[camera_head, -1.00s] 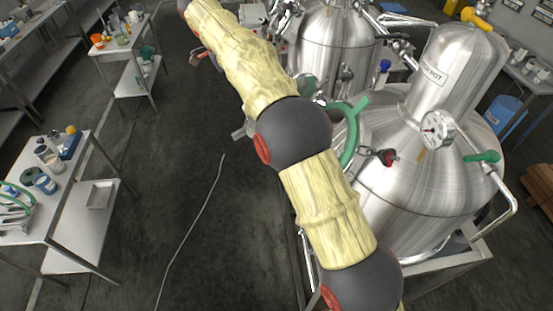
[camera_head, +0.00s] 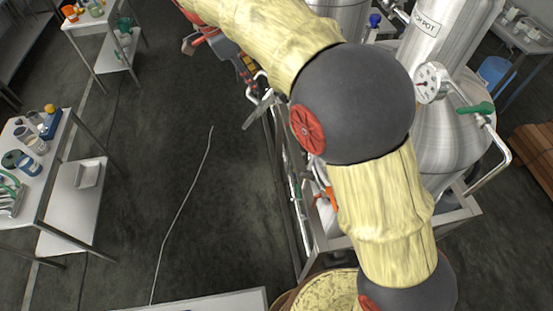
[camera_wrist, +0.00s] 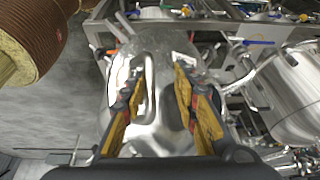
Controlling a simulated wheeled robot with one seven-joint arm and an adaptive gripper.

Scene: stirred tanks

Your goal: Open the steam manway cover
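In the wrist view, my gripper (camera_wrist: 158,84) has its two yellow-padded fingers wide apart. A shiny metal surface (camera_wrist: 160,135) with a bright, raised handle-like loop (camera_wrist: 149,88) shows between and beyond the fingers. I cannot tell whether this is the steam manway cover, or whether the fingers touch it. In the head view, a steel tank (camera_head: 450,140) stands at right, partly hidden by my arm. It has a labelled upright cylinder (camera_head: 440,35), a dial gauge (camera_head: 431,82) and a green handle (camera_head: 475,108). My gripper is not clearly visible there.
A brown ribbed cylinder (camera_wrist: 35,35) is close at upper left in the wrist view; another steel tank (camera_wrist: 292,95) stands at right. In the head view, a metal frame (camera_head: 455,222) surrounds the tank base. A bench (camera_head: 45,165) stands left, with open floor (camera_head: 190,190) between.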

